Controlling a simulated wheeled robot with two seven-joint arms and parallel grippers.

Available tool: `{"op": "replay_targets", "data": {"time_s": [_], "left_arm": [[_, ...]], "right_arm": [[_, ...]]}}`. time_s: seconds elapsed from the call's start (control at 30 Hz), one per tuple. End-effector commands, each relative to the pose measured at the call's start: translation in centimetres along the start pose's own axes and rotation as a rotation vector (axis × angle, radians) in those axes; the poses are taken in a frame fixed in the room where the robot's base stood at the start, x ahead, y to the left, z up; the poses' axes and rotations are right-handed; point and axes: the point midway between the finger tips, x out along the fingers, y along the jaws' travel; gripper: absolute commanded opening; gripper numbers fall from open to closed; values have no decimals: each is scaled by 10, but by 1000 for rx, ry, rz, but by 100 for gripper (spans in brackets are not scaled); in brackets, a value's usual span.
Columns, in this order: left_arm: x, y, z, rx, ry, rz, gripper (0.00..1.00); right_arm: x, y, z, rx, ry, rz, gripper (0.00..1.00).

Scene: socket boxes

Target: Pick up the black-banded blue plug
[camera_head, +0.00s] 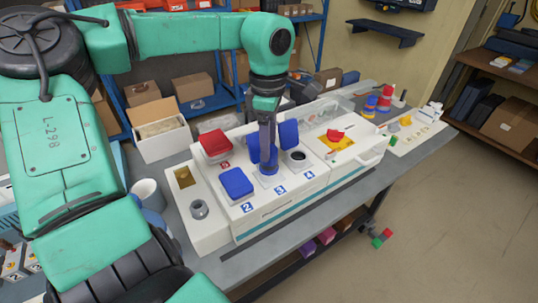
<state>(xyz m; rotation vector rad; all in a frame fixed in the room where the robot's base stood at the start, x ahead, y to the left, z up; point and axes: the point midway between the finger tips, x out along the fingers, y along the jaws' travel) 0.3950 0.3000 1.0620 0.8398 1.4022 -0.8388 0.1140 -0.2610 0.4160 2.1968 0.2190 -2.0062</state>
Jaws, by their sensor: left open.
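The socket box (285,208) is a white unit on the grey bench, with numbered places on top. My left gripper (268,158) points down at the place marked 3, with its jaws open. A blue plug (269,169) stands there, directly under and partly between the fingers. The fingers hide most of it, and I cannot make out a black band. Another blue piece (370,105) stands at the far right of the bench beside a red one (386,95). My right gripper is not in view.
A red lid (215,143) and a blue lid (236,183) lie closed. A blue lid (288,133) stands raised behind the dark round socket (298,156) at 4. A grey cylinder (199,208) stands at the left. A yellow panel (341,141) lies at the right.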

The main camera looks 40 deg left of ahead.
Motion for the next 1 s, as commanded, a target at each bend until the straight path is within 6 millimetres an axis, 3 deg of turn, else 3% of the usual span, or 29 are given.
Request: {"op": "replay_targets", "data": {"time_s": [0.07,0.2,0.4,0.57,0.6,0.87,1.0], "left_arm": [[12,-2,1,1,1,-6,66],[34,-1,1,0,0,-3,66],[36,0,1,-1,0,-1,66],[36,0,1,-1,0,-1,5],[36,0,1,-1,0,-1,0],[34,0,1,-1,-1,1,0],[23,1,2,-1,-2,4,0]], "right_arm": [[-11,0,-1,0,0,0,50],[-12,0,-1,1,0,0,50],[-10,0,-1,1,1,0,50],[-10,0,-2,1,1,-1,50],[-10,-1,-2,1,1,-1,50],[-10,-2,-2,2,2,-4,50],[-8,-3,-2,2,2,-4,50]]}}
